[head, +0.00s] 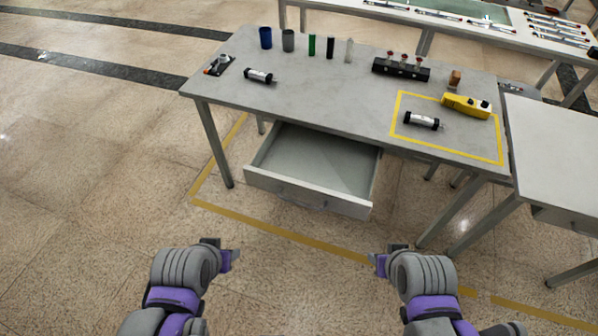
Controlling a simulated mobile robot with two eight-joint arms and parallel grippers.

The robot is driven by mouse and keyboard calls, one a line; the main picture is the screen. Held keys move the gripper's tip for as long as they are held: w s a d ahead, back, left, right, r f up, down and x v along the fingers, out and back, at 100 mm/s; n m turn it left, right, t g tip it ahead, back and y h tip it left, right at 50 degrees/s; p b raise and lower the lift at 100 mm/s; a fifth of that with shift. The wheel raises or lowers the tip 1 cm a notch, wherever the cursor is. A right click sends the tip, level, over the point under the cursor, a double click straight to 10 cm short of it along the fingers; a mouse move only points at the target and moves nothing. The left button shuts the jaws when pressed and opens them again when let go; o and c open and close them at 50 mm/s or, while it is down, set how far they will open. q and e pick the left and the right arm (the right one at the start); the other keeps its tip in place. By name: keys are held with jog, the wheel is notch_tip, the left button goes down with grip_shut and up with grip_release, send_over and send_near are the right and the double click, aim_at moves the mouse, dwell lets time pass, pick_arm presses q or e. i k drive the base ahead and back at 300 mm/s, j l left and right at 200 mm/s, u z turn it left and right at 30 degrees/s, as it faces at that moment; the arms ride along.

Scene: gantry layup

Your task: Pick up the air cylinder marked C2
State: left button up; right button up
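Two small air cylinders with pale bodies and black ends lie on the grey table (320,95). One air cylinder (258,76) is on the left part of the table. The other air cylinder (421,120) lies inside a yellow taped rectangle at the right, with a thin rod at its right end. Any C2 marking is too small to read on either. My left gripper (236,259) and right gripper (374,261) are low in front of the table, away from both cylinders. Their finger gaps cannot be made out.
An open, empty-looking drawer (315,165) juts out from the table front. A yellow tool (466,106) lies beside the right cylinder. Several cups and bottles stand along the back edge, near a black rack (401,69). Another table (555,145) stands at the right.

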aim_at(268, 78)
jog(key=i+j+z, duration=0.1)
jog(key=i+j, duration=0.25)
jog(key=i+j+z, duration=0.15)
jog(key=i+j, duration=0.25)
jog(key=i+j+z, duration=0.1)
jog(key=i+j, duration=0.25)
jog(key=i+j+z, duration=0.1)
jog(key=i+j, duration=0.2)
jog(key=j, duration=0.25)
jog(key=i+j+z, duration=0.15)
jog(key=i+j, duration=0.15)
jog(key=j, duration=0.2)
